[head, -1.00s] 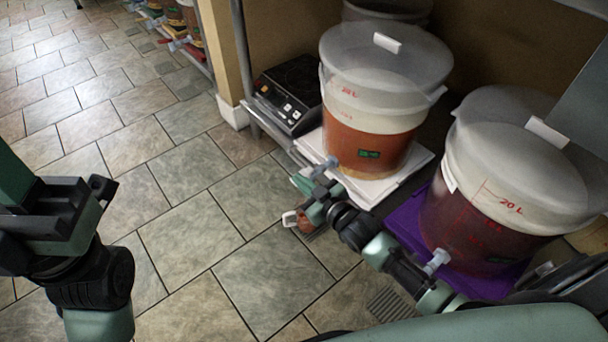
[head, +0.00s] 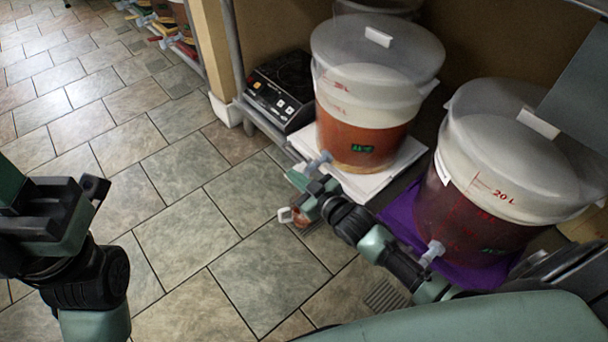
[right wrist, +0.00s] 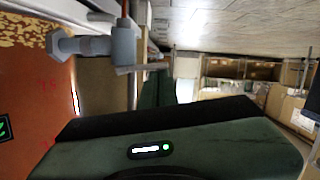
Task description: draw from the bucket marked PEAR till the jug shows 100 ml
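The nearer-middle bucket (head: 362,130) holds amber liquid and has a green label whose writing I cannot read. Its pale tap (head: 318,162) juts out at the lower left and also shows in the right wrist view (right wrist: 90,45). My right gripper (head: 310,183) is right at this tap; whether it grips the tap's handle is unclear. In the right wrist view a thin red line runs from the spout, perhaps liquid. A small jug (head: 300,216) with a white handle and reddish contents shows below the gripper; its scale is unreadable. My left gripper (head: 65,195) is open and empty, far left.
A second bucket (head: 490,190) with dark red liquid stands on a purple mat (head: 405,212) at right. The amber bucket stands on a white board (head: 402,165). Tiled floor at left is clear.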

